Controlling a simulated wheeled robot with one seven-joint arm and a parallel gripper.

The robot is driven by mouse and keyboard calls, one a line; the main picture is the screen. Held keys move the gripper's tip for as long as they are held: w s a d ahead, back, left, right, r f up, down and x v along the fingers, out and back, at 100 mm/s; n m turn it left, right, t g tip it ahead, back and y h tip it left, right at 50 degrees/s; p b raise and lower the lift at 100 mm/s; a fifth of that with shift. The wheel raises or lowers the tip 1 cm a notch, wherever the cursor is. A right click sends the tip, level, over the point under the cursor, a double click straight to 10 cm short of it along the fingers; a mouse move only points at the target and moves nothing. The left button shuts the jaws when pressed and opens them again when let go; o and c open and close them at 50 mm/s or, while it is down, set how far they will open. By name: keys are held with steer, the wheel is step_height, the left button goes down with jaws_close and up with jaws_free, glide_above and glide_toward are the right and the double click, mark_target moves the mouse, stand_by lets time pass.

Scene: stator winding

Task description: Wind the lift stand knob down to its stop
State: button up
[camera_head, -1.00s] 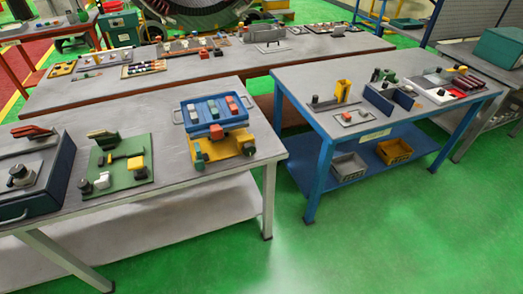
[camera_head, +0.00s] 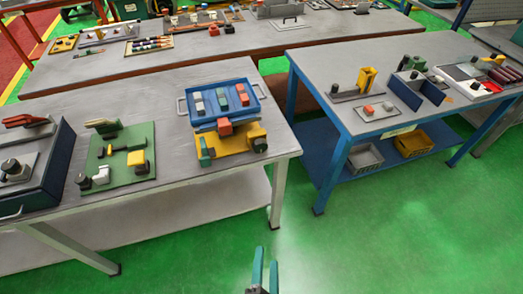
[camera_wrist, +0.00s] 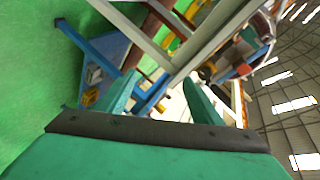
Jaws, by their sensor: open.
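The lift stand has a yellow base (camera_head: 234,143) with a blue tray (camera_head: 205,127) on top, near the right end of the left table. Small grey, green and red blocks lie in the tray, and a red block (camera_head: 225,127) sits at its front. A dark green round knob (camera_head: 259,145) shows at the right end of the base. My gripper (camera_head: 266,256), with two teal fingers, is open and empty over the floor, in front of and well apart from the stand. Its open fingers also show in the wrist view (camera_wrist: 160,80); the stand there is small and hard to make out.
A green fixture board (camera_head: 117,172) and a dark blue box (camera_head: 58,172) stand left of the stand. A blue table (camera_head: 345,118) with other fixtures is at right. The green floor (camera_head: 390,240) in front is clear.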

steer(key=w+r+m+t+y, duration=0.1)
steer(key=w+r+m+y, duration=0.1)
steer(key=w+m, duration=0.8)
steer(key=m+t+y, duration=0.1)
steer(key=m+y, duration=0.1)
steer(key=y, duration=0.3)
glide_toward(261, 149)
steer(key=x, duration=0.9)
steer(key=c, duration=1.1)
